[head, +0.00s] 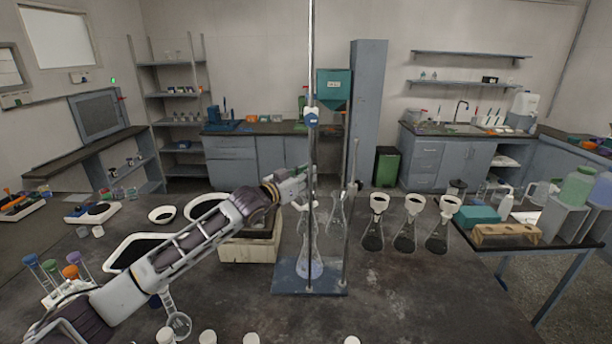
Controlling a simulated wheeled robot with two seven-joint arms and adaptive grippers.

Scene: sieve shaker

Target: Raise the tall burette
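A tall, thin vertical tube or rod, which looks like the tall burette (311,60), rises past the top edge of the head view. A blue-and-white fitting (311,118) sits on it. Its lower part runs down in front of a clear conical flask (309,265) on a blue base plate (290,284). A shorter, darker rod (348,240) stands on the same plate. My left gripper (297,186) is at the tube's left side, about mid-height. Its fingers are small and overlap the tube, so I cannot tell whether they touch it. My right gripper is out of view.
Several dark-filled flasks with white tops (405,235) stand right of the base plate. A pale box (250,247) and a white tray (122,241) lie near my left arm. White-capped items line the front edge. The bench at front right is clear.

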